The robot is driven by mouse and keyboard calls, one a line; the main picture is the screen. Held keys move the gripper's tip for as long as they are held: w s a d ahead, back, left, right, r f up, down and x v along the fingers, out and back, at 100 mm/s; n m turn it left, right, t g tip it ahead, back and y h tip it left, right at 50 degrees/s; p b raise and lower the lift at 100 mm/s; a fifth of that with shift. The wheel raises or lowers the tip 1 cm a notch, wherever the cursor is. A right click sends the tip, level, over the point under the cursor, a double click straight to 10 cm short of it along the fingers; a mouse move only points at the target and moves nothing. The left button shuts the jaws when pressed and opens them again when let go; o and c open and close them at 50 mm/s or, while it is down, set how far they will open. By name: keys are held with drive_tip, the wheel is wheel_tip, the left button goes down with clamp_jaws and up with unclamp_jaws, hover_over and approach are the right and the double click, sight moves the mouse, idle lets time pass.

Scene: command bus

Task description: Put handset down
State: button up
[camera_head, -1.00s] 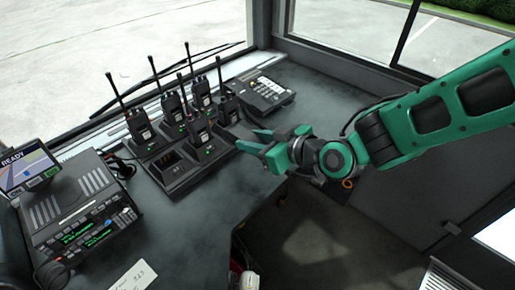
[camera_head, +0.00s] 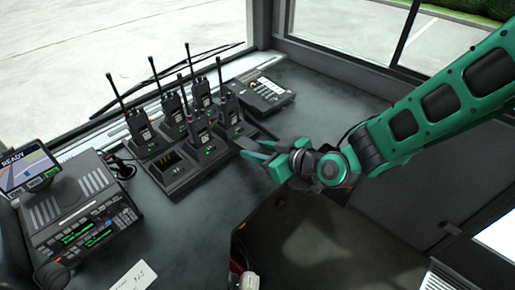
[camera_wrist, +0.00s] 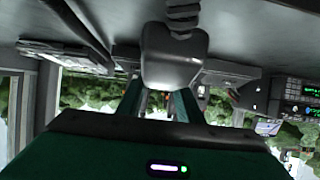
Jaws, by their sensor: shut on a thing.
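My gripper (camera_head: 262,156) is over the desk, to the right of the radio charger, in the head view. In the wrist view, its green fingers (camera_wrist: 158,104) are shut on a dark grey handset (camera_wrist: 173,58). A coiled cord (camera_wrist: 181,14) runs from the handset to the top of that view. The handset cannot be made out in the head view, where my gripper and wrist hide it. The desk (camera_head: 205,225) lies below my gripper. The wrist view is upside down, with the desk along its top.
Several upright radios stand in the charger (camera_head: 178,178), close to the left of my fingers; one front slot is empty. A keypad unit (camera_head: 262,92) sits behind. A radio console (camera_head: 85,215) and screen (camera_head: 28,168) stand at left.

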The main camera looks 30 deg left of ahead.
drive_tip(key=shift+f, duration=0.2)
drive_tip(key=o, duration=1.1)
drive_tip(key=shift+o, duration=0.2)
drive_tip(key=shift+r, duration=0.25)
drive_tip(key=v, duration=1.2)
drive_tip(key=shift+f, duration=0.1)
